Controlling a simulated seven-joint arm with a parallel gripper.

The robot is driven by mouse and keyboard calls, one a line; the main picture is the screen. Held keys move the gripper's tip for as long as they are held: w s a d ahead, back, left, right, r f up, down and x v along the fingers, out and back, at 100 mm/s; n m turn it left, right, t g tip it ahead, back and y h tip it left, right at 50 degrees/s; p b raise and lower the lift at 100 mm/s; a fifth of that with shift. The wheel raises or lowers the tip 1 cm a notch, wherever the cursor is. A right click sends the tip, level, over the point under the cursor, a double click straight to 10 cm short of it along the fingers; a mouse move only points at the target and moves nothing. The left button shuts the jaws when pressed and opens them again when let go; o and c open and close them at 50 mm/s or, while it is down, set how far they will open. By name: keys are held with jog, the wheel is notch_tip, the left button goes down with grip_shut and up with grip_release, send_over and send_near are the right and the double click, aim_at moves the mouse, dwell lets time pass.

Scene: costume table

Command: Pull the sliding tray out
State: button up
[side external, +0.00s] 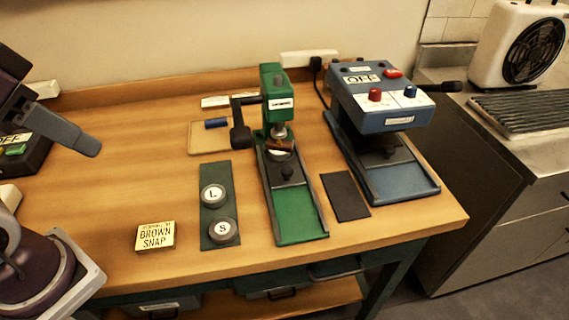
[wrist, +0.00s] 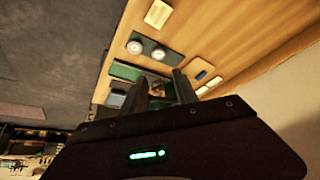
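A green hand press (side external: 278,100) stands on the wooden table, with a dark sliding tray (side external: 286,172) with a round black knob in its green base channel. A brownish piece lies on the tray under the press head. To its right, a blue machine (side external: 385,95) marked OFF has a similar dark tray (side external: 388,156) with a black knob in a blue channel. Both trays sit at the back of their channels, leaving the front parts bare. My gripper (wrist: 163,85) is open, its two dark fingers apart, well away from both trays. The green press shows partly behind the fingers.
A green mat (side external: 219,170) holds round pieces marked L and S. A Brown Snap box (side external: 155,236) lies left of it. A dark pad (side external: 345,196) lies between the machines. A blue cylinder (side external: 216,123) lies behind. The table's left middle is clear.

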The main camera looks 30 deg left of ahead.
jog(key=shift+o, duration=0.9)
jog(key=r, duration=0.2)
jog(key=w+r, duration=0.1)
jog(key=shift+d+r, duration=0.1)
jog(key=shift+r, duration=0.25)
jog(key=w+d+r+n+g, duration=0.1)
jog(key=w+r, duration=0.2)
jog(key=w, duration=0.3)
jog(key=w+d+r+n+g+h, duration=0.1)
jog(key=w+r, duration=0.2)
jog(key=w, duration=0.3)
jog(key=w+d+r+n+g, duration=0.1)
jog(key=w+r, duration=0.1)
jog(key=w, duration=0.5)
jog(key=n+g+y, duration=0.1)
jog(key=g, duration=0.2)
send_over(287, 170)
jog(key=shift+f, duration=6.25)
jog(key=shift+n, duration=0.3)
notch_tip(287, 170, down, 23)
jog(key=shift+f, duration=0.15)
